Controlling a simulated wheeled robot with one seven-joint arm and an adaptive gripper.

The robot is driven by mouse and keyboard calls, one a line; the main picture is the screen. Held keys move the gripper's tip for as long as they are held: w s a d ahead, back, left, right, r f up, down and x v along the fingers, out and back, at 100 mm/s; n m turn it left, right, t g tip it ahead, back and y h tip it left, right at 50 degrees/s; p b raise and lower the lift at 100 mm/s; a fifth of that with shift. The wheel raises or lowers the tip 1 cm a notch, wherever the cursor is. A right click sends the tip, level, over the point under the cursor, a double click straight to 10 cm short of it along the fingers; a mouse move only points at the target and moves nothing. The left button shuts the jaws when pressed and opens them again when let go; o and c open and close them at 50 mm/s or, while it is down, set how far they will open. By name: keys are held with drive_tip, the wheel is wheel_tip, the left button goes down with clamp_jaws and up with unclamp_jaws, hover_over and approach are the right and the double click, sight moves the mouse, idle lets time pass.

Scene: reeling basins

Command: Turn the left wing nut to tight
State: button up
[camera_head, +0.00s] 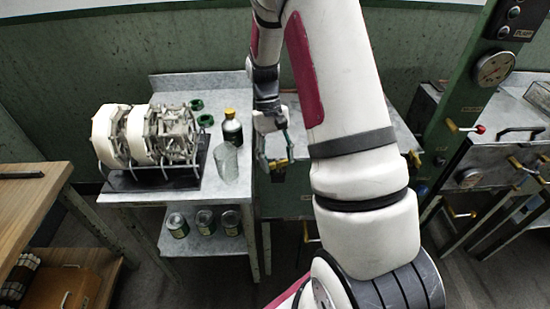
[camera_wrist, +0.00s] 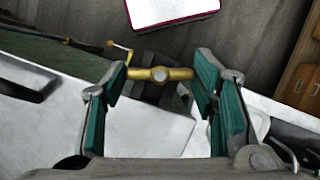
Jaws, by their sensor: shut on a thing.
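The brass wing nut (camera_wrist: 158,74) shows in the wrist view as a short bar with a round pale centre, lying crosswise between the teal finger pads. My gripper (camera_wrist: 161,80) is shut on it, with a pad at each end of the bar. In the head view my gripper (camera_head: 272,150) hangs at the right edge of the small metal table, and the brass wing nut (camera_head: 278,163) shows at its fingertips. My arm covers much of the bench behind it. I cannot tell how tight the nut is.
The small table (camera_head: 215,188) holds reels (camera_head: 150,137), a dark bottle (camera_head: 232,127), a clear glass (camera_head: 226,163) and green rings. Cans (camera_head: 204,221) stand on its lower shelf. A wooden table (camera_head: 30,205) is at left. A brass crank (camera_wrist: 120,47) sits near the nut.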

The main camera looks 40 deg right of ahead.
drive_tip(key=shift+d+m+t+y, duration=0.1)
drive_tip(key=shift+m+t+y, duration=0.4)
drive_tip(key=shift+m, duration=1.5)
drive_tip(key=o, duration=1.2)
drive_tip(key=shift+c, duration=0.2)
drive_tip(key=v, duration=1.2)
drive_tip(key=shift+d, duration=0.2)
drive_tip(key=shift+a, duration=0.1)
